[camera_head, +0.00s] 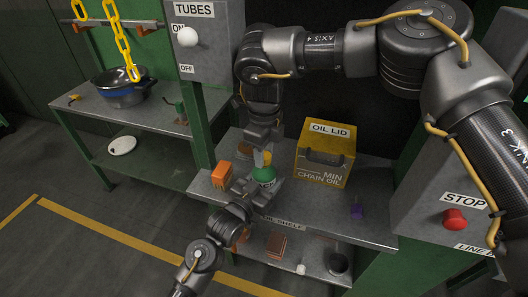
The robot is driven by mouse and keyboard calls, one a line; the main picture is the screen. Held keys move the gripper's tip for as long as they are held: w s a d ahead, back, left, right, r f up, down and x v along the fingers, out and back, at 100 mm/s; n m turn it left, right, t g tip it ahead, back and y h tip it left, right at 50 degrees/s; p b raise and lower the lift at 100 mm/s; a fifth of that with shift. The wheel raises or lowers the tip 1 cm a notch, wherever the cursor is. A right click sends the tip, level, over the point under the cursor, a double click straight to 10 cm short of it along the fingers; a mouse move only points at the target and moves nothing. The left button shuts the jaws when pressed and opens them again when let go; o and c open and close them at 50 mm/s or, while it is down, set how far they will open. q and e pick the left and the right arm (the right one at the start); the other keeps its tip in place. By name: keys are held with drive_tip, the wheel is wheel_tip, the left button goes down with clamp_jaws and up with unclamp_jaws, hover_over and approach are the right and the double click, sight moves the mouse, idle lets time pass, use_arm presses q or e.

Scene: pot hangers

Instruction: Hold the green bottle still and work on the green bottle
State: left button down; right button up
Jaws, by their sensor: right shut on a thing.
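The green bottle (263,175) stands on the metal shelf, near its front edge. A small yellow piece (267,157) shows at its top. My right gripper (262,153) points down from above and is shut at the bottle's top, on the yellow piece. My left gripper (260,188) reaches in from the lower left, with its fingers low at the bottle's sides. They hide the lower part of the bottle, and I cannot tell if they touch it.
A yellow oil box (325,154) stands right of the bottle, and an orange block (222,175) stands left. A red stop button (455,220) is on the grey box at right. A pot (122,92) stands on the left bench.

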drive_tip(key=n, duration=0.5)
drive_tip(key=shift+n, duration=0.3)
drive_tip(key=n, duration=1.3)
drive_tip(key=shift+r+n, duration=0.1)
drive_tip(key=shift+n, duration=0.3)
drive_tip(key=n, duration=0.5)
drive_tip(key=shift+a, duration=0.15)
drive_tip(key=shift+r, duration=0.1)
drive_tip(key=shift+r, duration=0.95)
